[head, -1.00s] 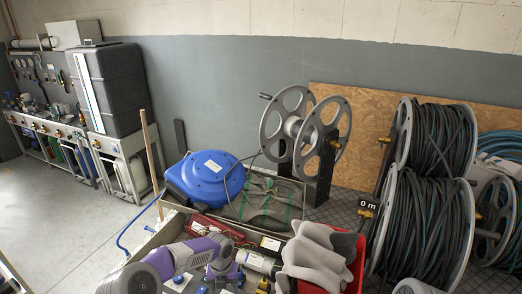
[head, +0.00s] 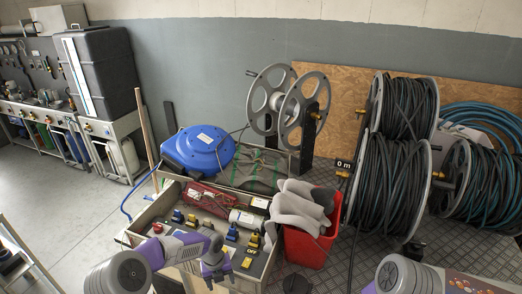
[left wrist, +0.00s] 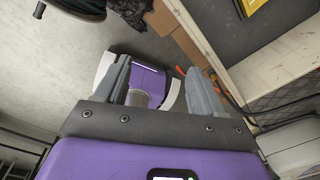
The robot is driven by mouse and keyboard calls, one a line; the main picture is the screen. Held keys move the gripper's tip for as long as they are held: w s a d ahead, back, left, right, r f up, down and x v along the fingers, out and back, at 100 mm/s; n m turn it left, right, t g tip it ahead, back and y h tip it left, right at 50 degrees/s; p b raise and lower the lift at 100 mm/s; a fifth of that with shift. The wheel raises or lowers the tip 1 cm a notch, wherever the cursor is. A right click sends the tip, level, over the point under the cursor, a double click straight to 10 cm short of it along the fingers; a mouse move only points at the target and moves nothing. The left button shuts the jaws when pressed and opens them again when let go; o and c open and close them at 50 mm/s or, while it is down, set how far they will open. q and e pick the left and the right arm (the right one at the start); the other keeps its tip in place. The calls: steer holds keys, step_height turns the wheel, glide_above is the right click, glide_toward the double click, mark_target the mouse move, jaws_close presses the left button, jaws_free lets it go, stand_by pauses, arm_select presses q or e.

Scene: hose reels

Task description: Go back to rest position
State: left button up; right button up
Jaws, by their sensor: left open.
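My left gripper (head: 213,274) hangs at the end of the grey and purple arm, in front of the near wall of the open tool box in the head view. In the left wrist view its two grey fingers (left wrist: 161,82) are apart with nothing held between them. A purple and white part shows beyond the fingers, above a pale floor. My right arm shows only in part at the bottom right of the head view; its gripper is out of frame.
The box (head: 130,236) holds connectors and tools. A red bin (head: 305,243) with grey cloth stands beside it. A blue reel (head: 198,150), an empty grey reel (head: 288,105) and full hose reels (head: 388,180) stand behind. Grey floor (head: 75,215) is free at the left.

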arm_select(q)
steer(key=s+d+f+n+h, duration=0.2)
steer(key=s+d+f+n, duration=0.15)
steer(key=s+n, duration=0.45)
steer(key=s+d+f+n+h, duration=0.25)
steer(key=s+f+n, duration=0.35)
steer(key=n, duration=0.4)
steer(key=s+a+f+n+y, duration=0.1)
steer(key=s+a+n, duration=0.1)
steer(key=s+n, duration=1)
steer(key=n, duration=0.5)
steer(key=shift+s+f+t, duration=0.3)
steer(key=shift+s+t, duration=0.1)
